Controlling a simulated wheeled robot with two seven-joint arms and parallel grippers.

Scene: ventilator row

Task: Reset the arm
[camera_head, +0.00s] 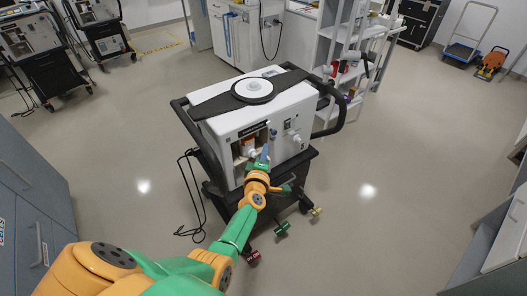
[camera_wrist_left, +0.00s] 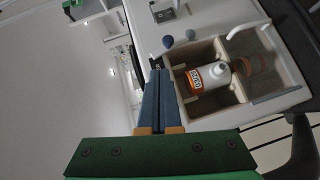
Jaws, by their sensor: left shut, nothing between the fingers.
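My left arm (camera_head: 240,228), green and orange, reaches forward from the bottom of the head view to the front of a white ventilator (camera_head: 225,127). My left gripper (camera_head: 265,152) is at the ventilator's front face, beside its open compartment. In the left wrist view the gripper's two blue-grey fingers (camera_wrist_left: 157,92) are together with nothing between them. Whether the fingertips touch the ventilator I cannot tell. My right gripper is in neither view.
The ventilator stands on a black wheeled cart (camera_head: 300,176), with a black cable (camera_head: 190,190) hanging at its left. White shelves (camera_head: 345,45) stand behind it. A grey cabinet (camera_head: 32,205) is at the left.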

